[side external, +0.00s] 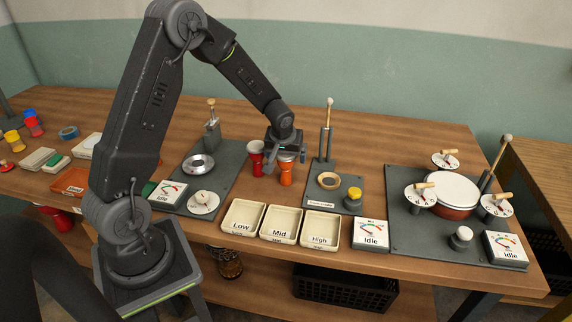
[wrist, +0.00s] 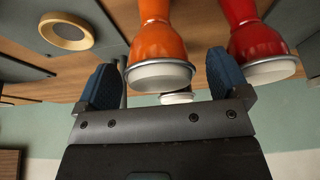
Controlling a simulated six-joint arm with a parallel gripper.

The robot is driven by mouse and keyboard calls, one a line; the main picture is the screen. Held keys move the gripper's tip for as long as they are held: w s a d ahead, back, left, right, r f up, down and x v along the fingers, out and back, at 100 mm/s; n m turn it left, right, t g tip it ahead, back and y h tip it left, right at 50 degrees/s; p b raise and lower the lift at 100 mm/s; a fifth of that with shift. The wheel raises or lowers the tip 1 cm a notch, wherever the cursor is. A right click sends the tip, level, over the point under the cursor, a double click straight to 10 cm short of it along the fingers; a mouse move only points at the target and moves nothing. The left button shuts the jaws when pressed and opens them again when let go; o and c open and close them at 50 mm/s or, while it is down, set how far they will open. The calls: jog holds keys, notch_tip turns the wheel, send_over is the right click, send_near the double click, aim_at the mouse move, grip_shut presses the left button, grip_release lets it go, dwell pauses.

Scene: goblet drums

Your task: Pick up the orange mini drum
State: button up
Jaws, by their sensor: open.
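The orange mini drum (side external: 286,174) stands upright on the wooden table, a goblet shape with a white head. In the wrist view the orange drum (wrist: 160,52) lies between the two blue fingers, with its rim near the gripper body. My gripper (side external: 287,154) is over the drum, and the wrist view shows my gripper (wrist: 163,80) open with the fingers apart. A gap shows at the left finger; contact at the right finger cannot be told. A red mini drum (side external: 256,158) stands just left in the side view; the red drum (wrist: 262,45) is outside the right finger.
Dark plates with a wooden ring (side external: 328,180) and a metal ring (side external: 198,164) flank the drums. Trays marked Low (side external: 229,229), Mid (side external: 267,238) and High (side external: 305,243) lie in front. A large drum (side external: 452,211) sits on the right plate.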

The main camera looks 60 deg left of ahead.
jog(key=shift+w+a+f, duration=0.1)
jog(key=shift+w+f, duration=0.05)
jog(key=shift+f, duration=0.2)
jog(key=shift+c, duration=0.2)
jog(key=c, duration=1)
